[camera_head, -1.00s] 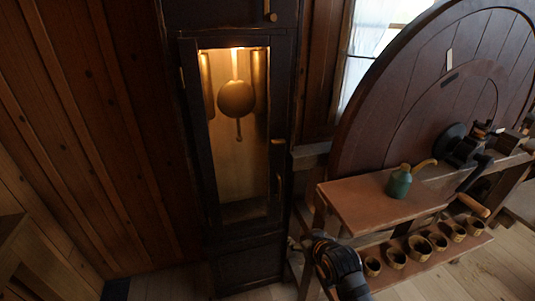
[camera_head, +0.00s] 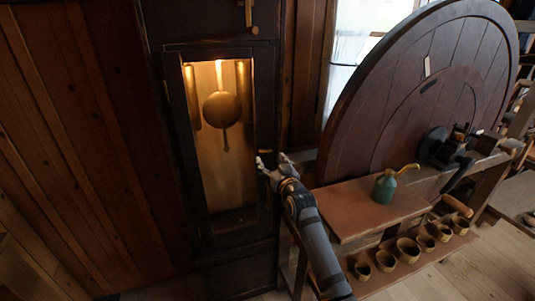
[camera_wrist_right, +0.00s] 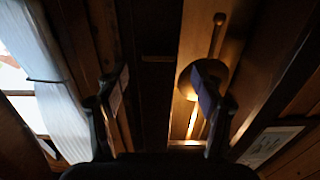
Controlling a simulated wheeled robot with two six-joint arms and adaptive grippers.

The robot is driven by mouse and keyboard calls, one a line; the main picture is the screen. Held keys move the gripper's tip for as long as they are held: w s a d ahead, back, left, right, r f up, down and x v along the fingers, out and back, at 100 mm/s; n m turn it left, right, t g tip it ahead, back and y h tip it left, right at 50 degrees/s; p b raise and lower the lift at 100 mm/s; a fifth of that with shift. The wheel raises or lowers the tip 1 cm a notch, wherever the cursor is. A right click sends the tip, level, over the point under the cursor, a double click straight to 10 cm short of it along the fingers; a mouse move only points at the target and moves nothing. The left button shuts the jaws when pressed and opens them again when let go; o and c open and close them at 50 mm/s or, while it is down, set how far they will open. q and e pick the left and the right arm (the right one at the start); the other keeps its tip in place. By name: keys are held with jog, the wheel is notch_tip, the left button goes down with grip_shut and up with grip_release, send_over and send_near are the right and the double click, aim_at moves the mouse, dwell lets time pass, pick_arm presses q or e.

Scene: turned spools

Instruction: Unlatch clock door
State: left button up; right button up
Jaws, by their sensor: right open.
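The tall dark clock case has a glazed door (camera_head: 264,105) with a lit interior. The round brass pendulum bob (camera_head: 222,109) hangs behind the glass and also shows in the wrist view (camera_wrist_right: 186,84), partly behind a finger. The door looks closed. My right gripper (camera_head: 273,161) is open and empty at the door's right edge; its fingers stand wide apart in the wrist view (camera_wrist_right: 158,95). I cannot make out the door's latch; the gripper may cover it. A brass handle (camera_head: 255,30) shows on the case above the door. My left gripper is out of view.
A wooden bench (camera_head: 350,215) with a green oil can (camera_head: 384,188) stands right of the clock. Below it a shelf (camera_head: 400,272) carries several small cups. A large round wooden disc (camera_head: 420,90) rises behind the bench. A curtained window (camera_head: 350,50) is between disc and clock.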

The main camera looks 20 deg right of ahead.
jog(key=shift+w, duration=2.15)
jog(key=c, duration=1.2)
